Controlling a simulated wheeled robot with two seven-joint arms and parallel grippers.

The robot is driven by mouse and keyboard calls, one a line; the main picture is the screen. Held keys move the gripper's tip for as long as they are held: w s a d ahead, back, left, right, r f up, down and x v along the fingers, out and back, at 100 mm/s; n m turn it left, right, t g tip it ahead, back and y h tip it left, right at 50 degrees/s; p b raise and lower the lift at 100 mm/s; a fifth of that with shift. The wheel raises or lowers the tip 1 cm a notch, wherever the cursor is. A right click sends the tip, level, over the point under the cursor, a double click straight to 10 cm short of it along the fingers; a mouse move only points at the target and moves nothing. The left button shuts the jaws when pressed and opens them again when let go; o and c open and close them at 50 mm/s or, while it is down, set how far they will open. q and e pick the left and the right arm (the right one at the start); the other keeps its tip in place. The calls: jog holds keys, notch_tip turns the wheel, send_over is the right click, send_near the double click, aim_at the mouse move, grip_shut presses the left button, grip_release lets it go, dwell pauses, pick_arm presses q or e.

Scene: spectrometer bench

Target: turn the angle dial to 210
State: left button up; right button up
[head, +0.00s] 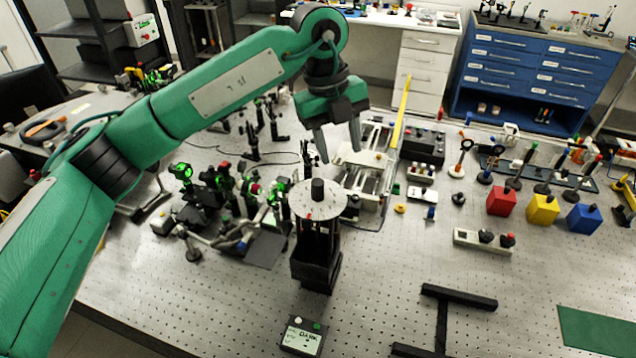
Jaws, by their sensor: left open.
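The angle dial (336,203) is a pale round disc with a black knob (318,188) standing up at its centre. It sits on top of a black upright stand (315,262) in the middle of the bench. The marks on the disc are too small to read. My left gripper (340,154) is open and empty, with its fingers pointing down. In the picture it is just above and slightly right of the knob, apart from it. My right gripper is not in view.
A small box reading "DARK" (302,338) lies in front of the stand. Optical mounts (215,195) crowd the left side, and a rail assembly (368,165) stands behind to the right. Red (501,201), yellow (542,209) and blue (583,219) blocks sit at the right. The front bench is mostly clear.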

aim_at(318, 182)
pick_arm(q)
jog(key=w+a+r+n+y, duration=0.1)
jog(key=w+a+r+y, duration=0.1)
jog(key=a, duration=0.2)
jog(key=shift+t, duration=0.4)
notch_tip(318, 182, down, 12)
jog(key=p, duration=0.6)
jog(key=shift+d, duration=0.15)
jog(key=shift+f+p, duration=0.35)
jog(key=shift+f, duration=0.4)
